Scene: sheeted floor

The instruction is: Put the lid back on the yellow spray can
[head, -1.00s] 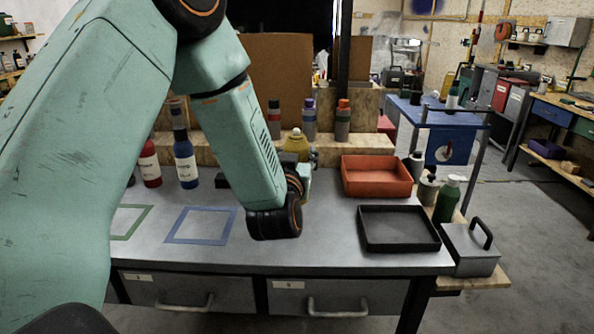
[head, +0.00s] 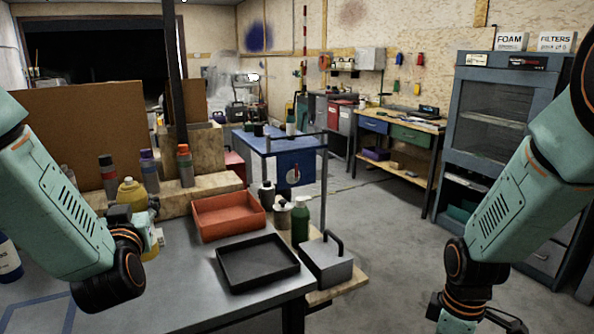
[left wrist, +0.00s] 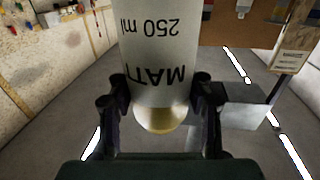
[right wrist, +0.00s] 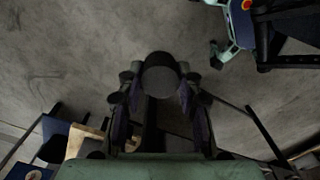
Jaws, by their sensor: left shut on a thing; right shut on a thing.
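The yellow spray can (head: 131,193) is upright at the left of the head view, its yellow top and small pale nozzle bare. My left gripper (head: 143,222) is shut around its body. In the left wrist view, the can's white label (left wrist: 165,45) and yellow dome (left wrist: 160,120) show inverted between the fingers. My right gripper (head: 478,318) is low at the right, beyond the table and far from the can. In the right wrist view it is shut on a dark round piece, seemingly the lid (right wrist: 160,78).
A red tray (head: 228,232) and a black tray (head: 230,280) lie on the table right of the can. A green bottle (head: 300,222) and a grey box with a handle (head: 328,262) stand at the right edge. Several bottles (head: 185,166) stand behind the can.

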